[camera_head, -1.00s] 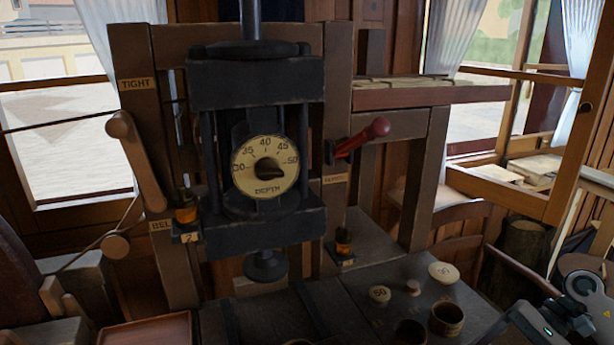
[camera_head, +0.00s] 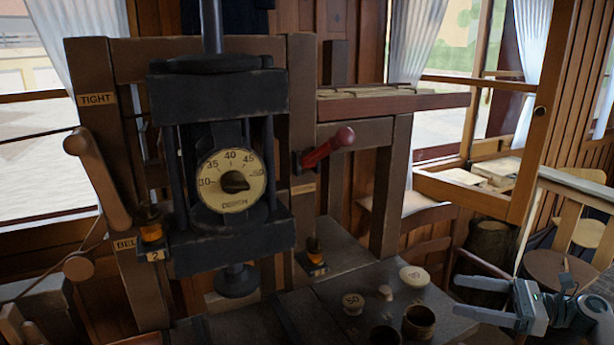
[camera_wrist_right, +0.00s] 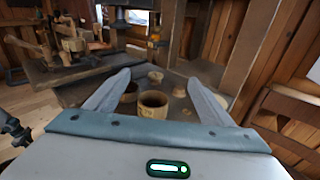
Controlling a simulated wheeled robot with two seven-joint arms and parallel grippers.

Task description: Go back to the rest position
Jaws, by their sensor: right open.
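My right gripper (camera_head: 468,299) is at the lower right of the head view, open and empty, its two fingers spread over the right edge of the dark bench.
A dark press with a depth dial (camera_head: 231,181) stands at left centre, with a red-handled lever (camera_head: 329,147) beside it. A chair (camera_head: 555,270) stands at right.

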